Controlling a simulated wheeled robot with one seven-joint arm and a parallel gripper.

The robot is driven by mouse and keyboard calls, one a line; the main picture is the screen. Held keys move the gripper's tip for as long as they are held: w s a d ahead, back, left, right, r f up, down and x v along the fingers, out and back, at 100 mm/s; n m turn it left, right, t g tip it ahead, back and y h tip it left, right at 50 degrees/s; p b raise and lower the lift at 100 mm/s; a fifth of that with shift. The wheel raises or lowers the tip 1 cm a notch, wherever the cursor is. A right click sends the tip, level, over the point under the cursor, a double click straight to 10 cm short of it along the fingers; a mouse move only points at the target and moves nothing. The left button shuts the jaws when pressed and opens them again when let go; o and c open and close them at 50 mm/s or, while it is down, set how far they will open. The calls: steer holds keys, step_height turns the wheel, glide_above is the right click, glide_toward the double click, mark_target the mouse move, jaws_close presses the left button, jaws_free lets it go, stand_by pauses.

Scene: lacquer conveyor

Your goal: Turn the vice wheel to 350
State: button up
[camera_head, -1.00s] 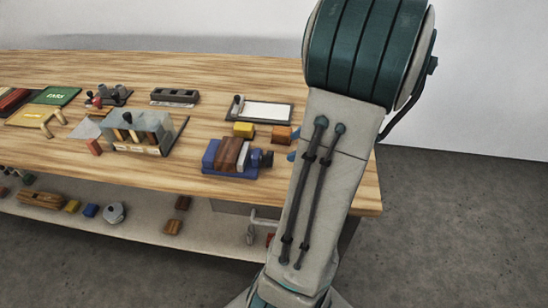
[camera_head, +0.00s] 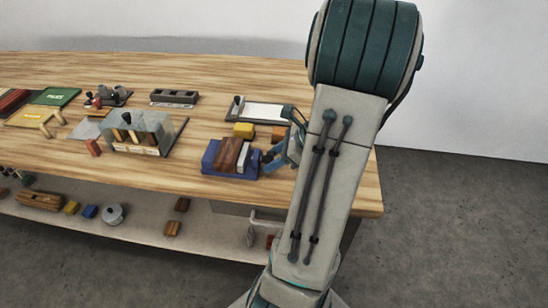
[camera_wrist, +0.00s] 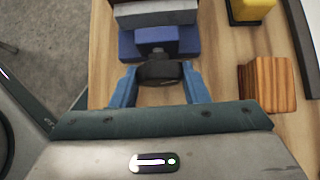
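The blue vice (camera_head: 212,167) sits on the wooden bench with a brown wooden block (camera_head: 229,153) in its jaws. Its blue body also shows in the wrist view (camera_wrist: 188,42). The dark vice wheel (camera_wrist: 160,73) faces my gripper. My gripper (camera_wrist: 160,86) is open, with one blue finger on each side of the wheel; I cannot tell whether either finger touches it. In the head view my gripper (camera_head: 272,157) is at the vice's right end and largely covers the wheel. Any number or scale on the wheel is not legible.
A yellow block (camera_head: 244,130) and an orange-brown wooden block (camera_wrist: 267,87) stand close to the vice. A tray with a white sheet (camera_head: 262,111) lies behind. A grey rack (camera_head: 145,132) stands to the left. The bench's front strip is clear.

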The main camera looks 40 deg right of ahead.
steer(key=shift+r+g+p, duration=0.3)
steer(key=shift+p, duration=1.15)
steer(key=shift+c, duration=0.3)
steer(key=m+g+y+p, duration=0.1)
steer(key=p, duration=0.3)
steer(key=shift+w+y, duration=0.1)
steer(key=shift+y, duration=0.3)
steer(key=shift+d+f+m+g+y+p, duration=0.15)
steer(key=shift+f+m+g+y+p, duration=0.3)
steer(key=shift+p, duration=0.65)
steer(key=shift+r, duration=0.1)
steer(key=o, duration=1)
steer(key=shift+t+b, duration=0.35)
steer(key=shift+b, duration=0.35)
